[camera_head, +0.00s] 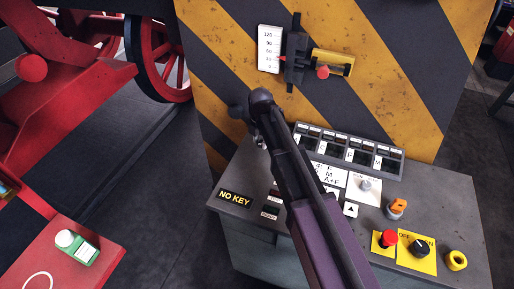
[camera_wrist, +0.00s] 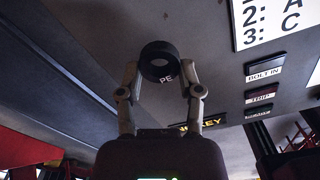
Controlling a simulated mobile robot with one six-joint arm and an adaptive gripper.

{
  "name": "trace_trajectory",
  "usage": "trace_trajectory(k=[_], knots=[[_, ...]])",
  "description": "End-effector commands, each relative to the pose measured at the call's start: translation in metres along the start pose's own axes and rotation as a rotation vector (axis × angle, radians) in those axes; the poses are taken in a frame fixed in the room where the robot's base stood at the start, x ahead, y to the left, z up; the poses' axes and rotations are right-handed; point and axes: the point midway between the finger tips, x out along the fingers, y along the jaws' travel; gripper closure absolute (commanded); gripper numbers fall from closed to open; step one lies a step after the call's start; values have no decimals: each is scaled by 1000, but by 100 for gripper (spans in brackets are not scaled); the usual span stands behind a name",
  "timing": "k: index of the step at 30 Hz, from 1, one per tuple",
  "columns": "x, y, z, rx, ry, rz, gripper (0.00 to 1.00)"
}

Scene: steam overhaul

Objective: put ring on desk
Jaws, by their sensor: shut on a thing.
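In the wrist view, my gripper (camera_wrist: 161,75) has both fingers closed around a dark, thick ring (camera_wrist: 160,50), gripped at its sides. White letters that look like "PE" show at the ring's lower right. The desk is the grey sloped control console (camera_head: 235,172) in the head view, and its surface also shows in the wrist view (camera_wrist: 215,60). In the head view my gripper (camera_head: 259,138) is near the desk's back left, mostly hidden by my dark arm. The ring cannot be made out there. I cannot tell whether it touches the desk.
The desk bears a "NO KEY" sign (camera_head: 235,198), a red button (camera_head: 388,238), a black knob (camera_head: 420,248), an orange switch (camera_head: 397,208) and a yellow ring-shaped part (camera_head: 456,260). A striped panel (camera_head: 385,75) rises behind.

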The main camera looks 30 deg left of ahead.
Motion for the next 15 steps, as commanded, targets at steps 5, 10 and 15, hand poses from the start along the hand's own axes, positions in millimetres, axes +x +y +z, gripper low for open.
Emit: trace_trajectory(k=[5, 10, 15], knots=[[2, 12, -8, -2, 0, 0, 81], [21, 10, -7, 0, 0, 0, 81], [33, 10, -7, -1, 0, 0, 81]])
